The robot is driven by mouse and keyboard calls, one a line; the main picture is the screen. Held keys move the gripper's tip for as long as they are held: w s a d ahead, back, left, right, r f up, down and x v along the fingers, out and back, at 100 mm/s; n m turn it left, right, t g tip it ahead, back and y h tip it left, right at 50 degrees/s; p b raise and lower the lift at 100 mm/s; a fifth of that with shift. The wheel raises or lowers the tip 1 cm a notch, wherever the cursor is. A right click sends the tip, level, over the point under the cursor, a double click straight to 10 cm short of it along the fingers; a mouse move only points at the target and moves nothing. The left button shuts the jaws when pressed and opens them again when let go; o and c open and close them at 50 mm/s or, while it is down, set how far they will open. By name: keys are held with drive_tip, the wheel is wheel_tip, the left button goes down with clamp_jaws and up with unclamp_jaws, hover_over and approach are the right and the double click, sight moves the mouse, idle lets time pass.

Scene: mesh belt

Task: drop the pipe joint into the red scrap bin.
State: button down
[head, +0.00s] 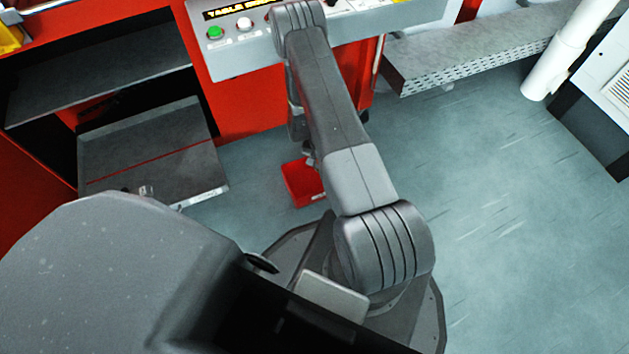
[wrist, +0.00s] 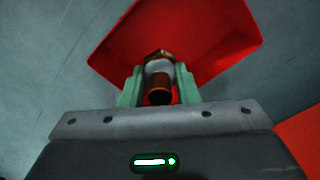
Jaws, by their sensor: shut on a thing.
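The red scrap bin (head: 303,183) stands on the floor in the head view, partly hidden behind my arm. In the wrist view the bin (wrist: 212,30) fills the upper middle, its open inside facing the camera. My gripper (wrist: 159,85) is shut on the pipe joint (wrist: 159,72), which has a brassy end, a pale middle and a copper-brown end. The pipe joint appears in front of the bin's interior in the wrist view; its height above the bin is hard to tell.
A red machine with a control panel (head: 240,58) stands behind the bin. A grey open drawer or tray (head: 150,150) juts out at left. A perforated metal shelf (head: 470,58) and a white pipe (head: 562,55) are at upper right. The floor (head: 500,190) at right is clear.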

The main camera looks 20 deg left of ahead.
drive_tip(key=c, duration=1)
unclamp_jaws()
wheel_tip(320, 180, up, 14)
drive_tip(key=p, duration=0.4)
drive_tip(key=shift+f, duration=0.1)
wheel_tip(320, 180, down, 14)
drive_tip(key=b, duration=0.4)
wheel_tip(320, 180, up, 3)
drive_tip(key=shift+f+p, duration=0.1)
drive_tip(key=shift+p, duration=0.45)
drive_tip(key=shift+r, duration=0.65)
